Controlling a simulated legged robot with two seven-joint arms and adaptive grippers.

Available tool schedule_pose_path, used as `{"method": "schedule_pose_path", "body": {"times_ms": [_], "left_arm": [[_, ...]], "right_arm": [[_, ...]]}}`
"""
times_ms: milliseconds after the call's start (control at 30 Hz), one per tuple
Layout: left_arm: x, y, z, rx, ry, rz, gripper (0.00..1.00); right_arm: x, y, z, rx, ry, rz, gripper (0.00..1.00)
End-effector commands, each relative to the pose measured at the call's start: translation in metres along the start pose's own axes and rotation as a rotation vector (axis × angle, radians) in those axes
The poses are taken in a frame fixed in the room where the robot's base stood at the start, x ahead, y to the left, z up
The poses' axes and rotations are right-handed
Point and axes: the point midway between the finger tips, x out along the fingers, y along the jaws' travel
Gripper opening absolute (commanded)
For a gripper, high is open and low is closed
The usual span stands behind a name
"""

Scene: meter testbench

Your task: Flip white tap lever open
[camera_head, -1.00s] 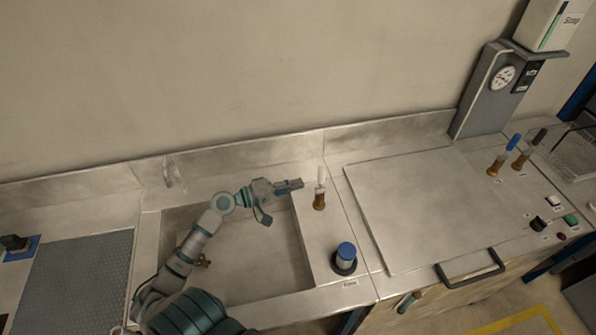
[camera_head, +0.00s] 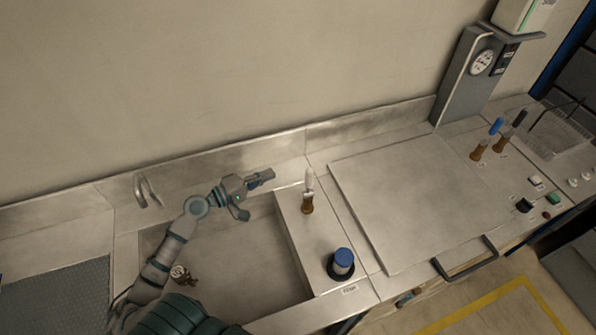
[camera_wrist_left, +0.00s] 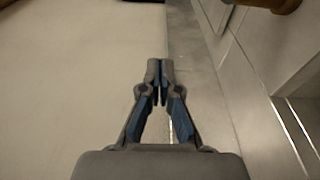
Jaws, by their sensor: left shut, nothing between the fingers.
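The white tap lever (camera_head: 309,180) stands upright on a brass tap body (camera_head: 307,205), on the steel strip to the right of the sink. My left gripper (camera_head: 268,175) reaches over the sink's back edge, left of the lever and apart from it. In the left wrist view the gripper (camera_wrist_left: 160,66) is shut with its fingertips together and nothing between them. At the top right of that view a brass part (camera_wrist_left: 270,4) is partly cut off; the white lever itself does not show there. My right gripper is not in view.
The sink basin (camera_head: 240,260) lies below my left arm, with a curved spout (camera_head: 147,190) behind. A blue-capped knob (camera_head: 342,262) stands in front of the tap. A flat steel panel (camera_head: 410,200) lies right of it. Blue and black levers (camera_head: 495,127) stand farther right.

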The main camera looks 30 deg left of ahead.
Motion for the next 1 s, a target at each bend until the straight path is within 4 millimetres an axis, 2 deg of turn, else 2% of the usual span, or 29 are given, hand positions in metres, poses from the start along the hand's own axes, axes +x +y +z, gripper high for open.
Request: {"method": "schedule_pose_path", "body": {"times_ms": [167,600,800,1000], "left_arm": [[0.018,0.004,0.002,0.003,-0.002,0.002,0.00],[0.101,0.004,0.000,0.001,0.000,0.004,0.00],[0.090,0.003,0.027,-0.001,-0.001,0.000,0.00],[0.086,0.001,0.038,0.000,0.000,0.000,0.00]], "right_arm": [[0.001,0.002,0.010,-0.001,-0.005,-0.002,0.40],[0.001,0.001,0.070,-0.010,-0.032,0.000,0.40],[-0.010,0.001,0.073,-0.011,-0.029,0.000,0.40],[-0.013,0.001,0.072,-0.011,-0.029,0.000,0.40]]}}
